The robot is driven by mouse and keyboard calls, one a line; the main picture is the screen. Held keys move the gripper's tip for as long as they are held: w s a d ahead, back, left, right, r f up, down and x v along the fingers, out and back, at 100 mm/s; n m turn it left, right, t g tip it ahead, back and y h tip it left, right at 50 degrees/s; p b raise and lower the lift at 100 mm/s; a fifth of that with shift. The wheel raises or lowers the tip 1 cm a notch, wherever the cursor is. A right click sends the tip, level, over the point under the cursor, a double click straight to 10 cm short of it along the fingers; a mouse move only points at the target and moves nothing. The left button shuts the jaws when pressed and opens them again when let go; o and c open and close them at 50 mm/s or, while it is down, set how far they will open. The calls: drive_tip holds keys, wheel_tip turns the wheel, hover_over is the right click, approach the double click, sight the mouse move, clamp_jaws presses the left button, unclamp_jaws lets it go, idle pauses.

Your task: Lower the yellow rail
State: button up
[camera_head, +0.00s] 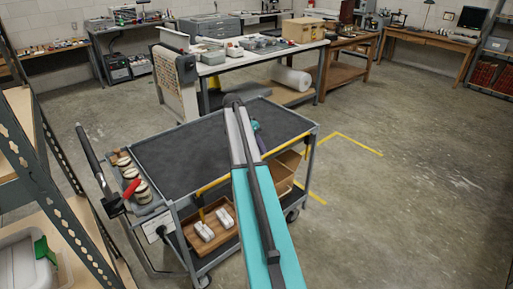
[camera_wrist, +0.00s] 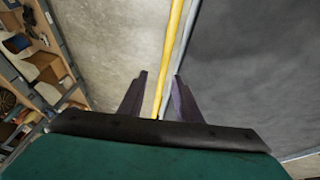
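The yellow rail (camera_head: 212,185) runs along the near long side of the grey cart (camera_head: 318,128), about level with its dark top; my arm hides its middle part. In the wrist view the yellow rail (camera_wrist: 173,40) runs up the picture, through the gap between the fingers of my gripper (camera_wrist: 160,76). I cannot tell whether the fingertips reach down to the rail's depth. In the head view my gripper is mostly hidden behind my arm, over the cart's near side.
Round pale items (camera_head: 131,173) and a red-handled tool (camera_head: 131,188) are at the cart's left end. The lower shelf holds a wooden tray (camera_head: 190,236) with white items and a cardboard box (camera_head: 282,178). A shelving rack (camera_head: 40,170) stands close at left. Floor at right (camera_head: 420,180) is clear.

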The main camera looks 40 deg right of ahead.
drive_tip(key=b+v, duration=0.3)
drive_tip(key=v, duration=1.1)
drive_tip(key=shift+s+f, duration=0.1)
drive_tip(key=shift+f, duration=0.05)
idle(0.6)
